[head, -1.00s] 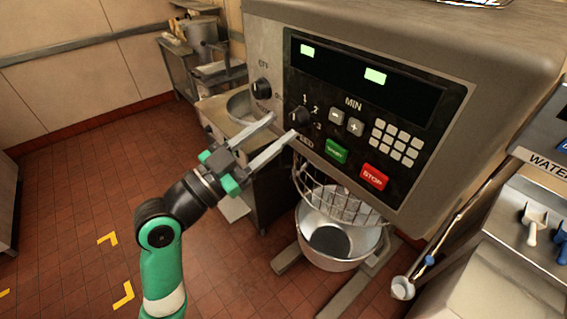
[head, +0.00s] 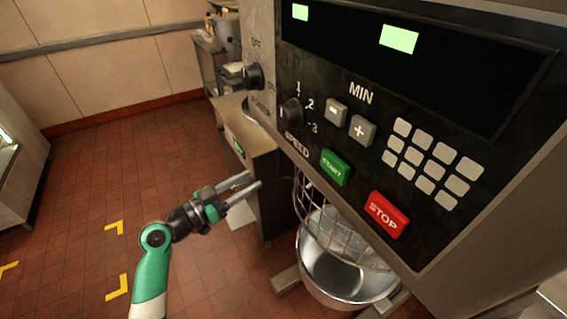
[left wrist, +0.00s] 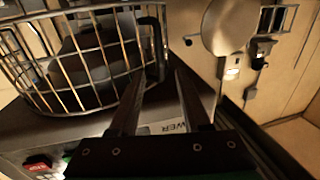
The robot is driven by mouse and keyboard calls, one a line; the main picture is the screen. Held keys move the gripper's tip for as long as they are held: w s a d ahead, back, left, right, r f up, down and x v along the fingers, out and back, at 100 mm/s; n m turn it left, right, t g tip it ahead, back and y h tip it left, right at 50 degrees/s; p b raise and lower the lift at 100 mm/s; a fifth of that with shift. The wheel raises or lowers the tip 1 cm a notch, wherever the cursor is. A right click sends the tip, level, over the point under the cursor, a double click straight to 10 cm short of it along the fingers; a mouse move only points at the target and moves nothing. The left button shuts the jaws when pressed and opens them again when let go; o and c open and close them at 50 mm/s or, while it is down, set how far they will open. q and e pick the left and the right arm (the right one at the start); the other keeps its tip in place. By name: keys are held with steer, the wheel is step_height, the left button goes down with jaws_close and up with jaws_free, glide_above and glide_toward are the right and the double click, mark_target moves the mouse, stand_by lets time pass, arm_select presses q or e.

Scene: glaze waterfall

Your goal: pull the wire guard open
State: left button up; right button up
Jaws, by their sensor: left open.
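The wire guard (head: 335,238) is a curved metal cage hanging under the mixer head, above and around the front of the steel bowl (head: 350,290). My left gripper (head: 254,181) is open and empty, left of the guard and below the control panel's left side. A gap shows between its fingertips and the guard in the head view. In the left wrist view the guard (left wrist: 82,72) fills the upper left, and its right edge lies close to the left finger of my left gripper (left wrist: 158,72). I cannot tell there whether they touch. My right gripper is not in view.
The mixer's control panel (head: 400,110) overhangs the guard, with a green START button (head: 334,167) and a red STOP button (head: 387,213). A counter (head: 250,150) stands behind my left gripper.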

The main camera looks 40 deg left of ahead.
mark_target(279, 174)
arm_select(q)
steer(key=w+b, duration=0.2)
steer(key=w, duration=0.1)
steer(key=w+b, duration=0.1)
steer(key=w, duration=0.1)
steer(key=shift+w+d+f+b, duration=0.1)
steer(key=shift+d+f+b, duration=0.15)
steer(key=shift+d+b, duration=0.15)
steer(key=w, duration=0.5)
steer(key=shift+w+d+r, duration=0.3)
steer(key=shift+w, duration=0.1)
steer(key=shift+c, duration=0.3)
jaws_close()
